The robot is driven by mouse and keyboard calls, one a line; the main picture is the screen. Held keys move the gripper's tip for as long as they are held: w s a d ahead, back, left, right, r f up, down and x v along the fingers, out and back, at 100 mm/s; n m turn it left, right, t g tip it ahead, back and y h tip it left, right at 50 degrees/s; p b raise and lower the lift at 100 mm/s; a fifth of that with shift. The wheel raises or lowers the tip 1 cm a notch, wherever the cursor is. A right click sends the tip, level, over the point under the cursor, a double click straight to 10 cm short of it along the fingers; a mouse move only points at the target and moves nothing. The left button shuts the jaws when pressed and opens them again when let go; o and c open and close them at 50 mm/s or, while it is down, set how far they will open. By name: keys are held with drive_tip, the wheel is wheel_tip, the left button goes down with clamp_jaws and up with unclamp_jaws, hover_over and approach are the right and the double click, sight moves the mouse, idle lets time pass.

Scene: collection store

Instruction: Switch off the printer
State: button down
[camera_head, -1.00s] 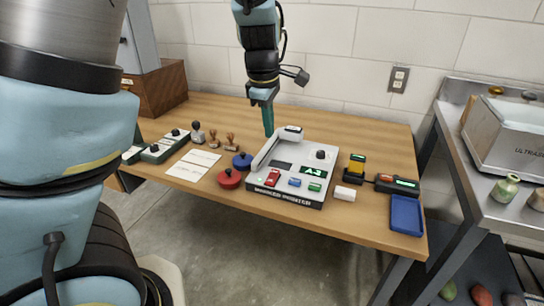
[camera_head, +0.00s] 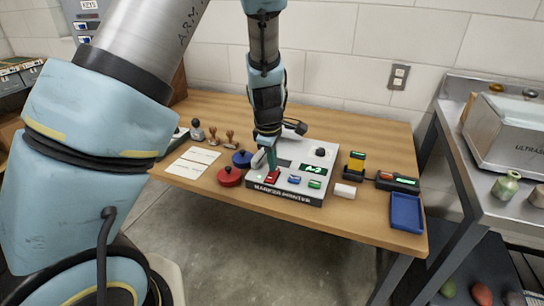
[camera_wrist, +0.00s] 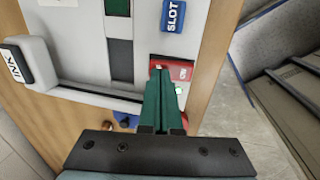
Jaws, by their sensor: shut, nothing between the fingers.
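The printer (camera_head: 286,197) is a white box on the wooden table, with a lit green display (camera_head: 313,170) that reads like "A-2". A red switch (camera_head: 271,177) sits at its front left, with a blue button (camera_head: 294,180) and a green button (camera_head: 314,184) to its right. My gripper (camera_head: 271,169) is shut and empty, pointing down with its green fingertips at the red switch. In the wrist view the fingertips (camera_wrist: 161,72) overlap the red switch (camera_wrist: 181,70); I cannot tell whether they touch it. A blue "SLOT" button (camera_wrist: 174,15) shows beside it.
Red (camera_head: 229,177) and blue (camera_head: 242,159) round pads, several stamps and white cards (camera_head: 193,164) lie left of the printer. A white block (camera_head: 345,190), a yellow-topped device (camera_head: 355,165) and a blue tray (camera_head: 407,213) lie right. A metal bench stands further right.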

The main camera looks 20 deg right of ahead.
drive_tip(key=shift+p, duration=0.65)
drive_tip(key=shift+w+d+f+y, duration=0.1)
drive_tip(key=shift+f+y, duration=0.1)
drive_tip(key=shift+y, duration=0.1)
drive_tip(key=shift+s+a+r, duration=0.15)
drive_tip(key=shift+s+a, duration=0.45)
